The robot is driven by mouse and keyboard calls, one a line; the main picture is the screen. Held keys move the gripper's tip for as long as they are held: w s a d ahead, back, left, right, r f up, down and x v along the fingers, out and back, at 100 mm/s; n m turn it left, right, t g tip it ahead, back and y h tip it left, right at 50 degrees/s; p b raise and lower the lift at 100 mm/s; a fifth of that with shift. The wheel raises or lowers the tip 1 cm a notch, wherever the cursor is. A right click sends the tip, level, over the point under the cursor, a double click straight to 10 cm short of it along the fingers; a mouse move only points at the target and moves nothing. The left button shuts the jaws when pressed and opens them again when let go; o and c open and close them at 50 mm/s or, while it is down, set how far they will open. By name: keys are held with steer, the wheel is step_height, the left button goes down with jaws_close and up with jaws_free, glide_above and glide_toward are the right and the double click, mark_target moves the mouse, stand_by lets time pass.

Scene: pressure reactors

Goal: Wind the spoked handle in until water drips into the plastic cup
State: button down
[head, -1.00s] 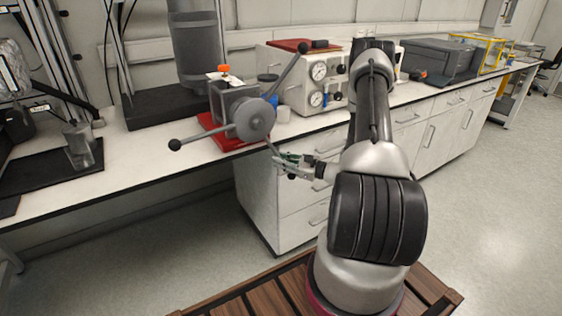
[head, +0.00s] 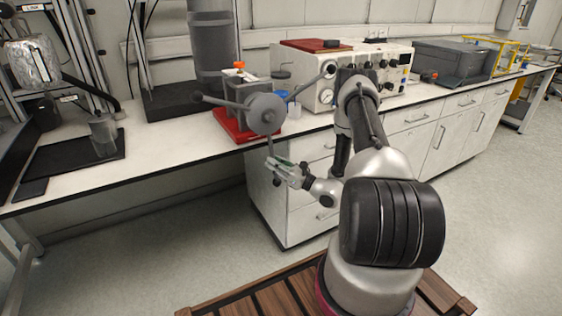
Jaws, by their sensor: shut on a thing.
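The spoked handle (head: 266,114) is a grey hub with ball-ended spokes, on the front of a grey pump block. One spoke points left and slightly up, one points up and right, and one points down. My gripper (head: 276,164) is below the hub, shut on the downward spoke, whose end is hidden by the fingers. The plastic cup (head: 294,109) is small and pale, on the bench just right of the hub, partly hidden behind it. I cannot tell whether it holds water or whether anything drips.
The pump block stands on a red base (head: 228,126) near the bench's front edge. A white instrument box (head: 310,92) with dials stands right of it, close behind my arm. A dark tray with a metal beaker (head: 103,136) is at left. Bare bench lies between.

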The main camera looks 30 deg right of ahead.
steer(key=shift+a, duration=0.3)
steer(key=c, duration=1.5)
jaws_free()
steer(key=shift+o, duration=0.2)
steer(key=v, duration=1.2)
steer(key=shift+f, duration=0.2)
